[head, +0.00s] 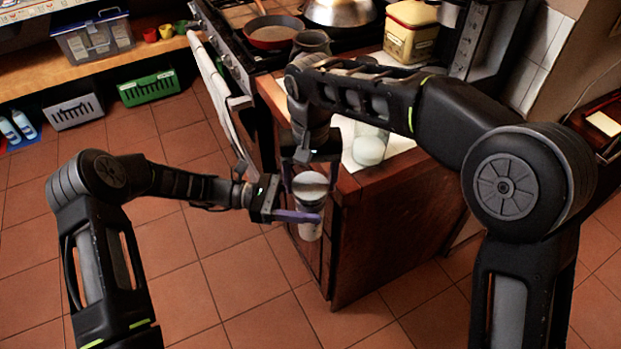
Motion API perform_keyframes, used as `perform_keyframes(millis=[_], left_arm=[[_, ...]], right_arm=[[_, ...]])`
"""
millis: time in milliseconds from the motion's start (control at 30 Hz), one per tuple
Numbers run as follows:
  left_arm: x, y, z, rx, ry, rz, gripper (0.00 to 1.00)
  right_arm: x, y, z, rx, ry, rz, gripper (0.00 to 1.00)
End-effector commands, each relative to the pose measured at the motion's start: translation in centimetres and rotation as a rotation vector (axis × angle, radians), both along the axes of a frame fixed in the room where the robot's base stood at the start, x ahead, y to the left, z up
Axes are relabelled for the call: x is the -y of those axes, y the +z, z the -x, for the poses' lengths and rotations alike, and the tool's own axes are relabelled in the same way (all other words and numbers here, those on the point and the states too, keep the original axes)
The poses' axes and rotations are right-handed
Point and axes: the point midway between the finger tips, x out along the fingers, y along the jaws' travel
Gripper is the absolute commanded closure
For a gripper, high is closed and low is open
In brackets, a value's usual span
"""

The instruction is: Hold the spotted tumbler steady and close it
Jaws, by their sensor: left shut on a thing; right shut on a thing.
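The tumbler (309,229) is a pale, upright cup held in the air just off the front corner of the wooden counter; its spots are too small to make out. Its whitish lid (310,179) is at its top. My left gripper (312,216) comes in level from the left, its purple fingers shut on the tumbler's body. My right gripper (310,184) points down from above, its fingers shut on either side of the lid. The fingers partly hide the tumbler, and I cannot tell whether the lid is fully seated.
The wooden counter (350,190) stands right behind the tumbler, with a pale round jar (369,148) on it. A stove with a red pan (273,32) is behind. Crates, including a green one (148,88), sit at the back left. The tiled floor at front is clear.

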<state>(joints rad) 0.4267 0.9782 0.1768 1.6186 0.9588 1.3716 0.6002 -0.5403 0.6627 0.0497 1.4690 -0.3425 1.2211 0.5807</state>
Motion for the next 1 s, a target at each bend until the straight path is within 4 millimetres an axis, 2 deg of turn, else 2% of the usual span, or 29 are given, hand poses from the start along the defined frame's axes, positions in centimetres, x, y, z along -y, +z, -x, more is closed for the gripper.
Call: perform_keyframes(millis=[300,1000], left_arm=[[0.0,0.1,0.0,0.001,0.000,0.002,1.00],[0.0,0.1,0.0,0.001,0.000,0.002,1.00]], right_arm=[[0.1,-1.5,0.0,-0.001,-0.001,0.001,0.68],[0.0,-1.4,0.0,-0.001,-0.001,0.001,0.68]])
